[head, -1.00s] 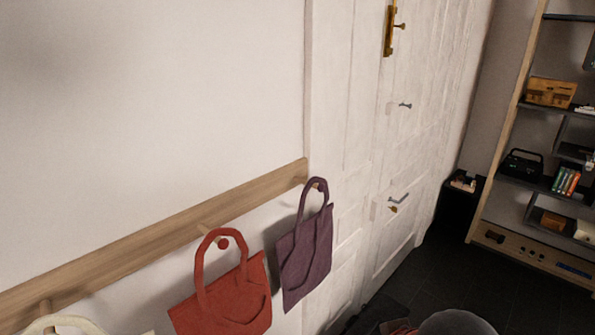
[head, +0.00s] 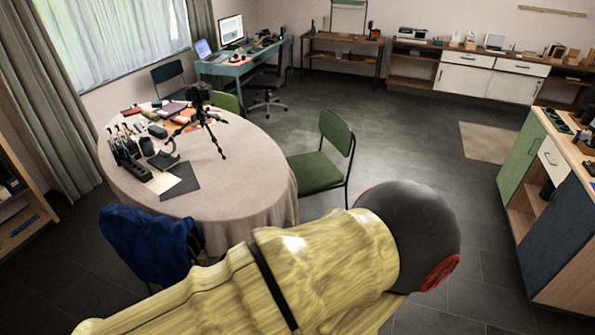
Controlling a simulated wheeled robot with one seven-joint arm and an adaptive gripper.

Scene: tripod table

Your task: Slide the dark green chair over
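A dark green chair (head: 318,172) with thin dark legs stands at the right side of the round table (head: 235,190), its seat close to the tablecloth. Another green chair (head: 226,102) stands behind the table, mostly hidden. A very dark chair (head: 168,76) is by the window; its exact colour is hard to tell. A large yellow, wood-grained form with a dark rounded end, likely my arm, crosses the lower foreground. It covers part of the floor in front of the green chair. My gripper is not in view.
A chair draped in blue cloth (head: 148,243) is at the table's near left. A camera on a tripod (head: 203,108) and many small items stand on the table. A green cabinet (head: 521,160) is at the right. Open floor (head: 405,135) lies right of the green chair.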

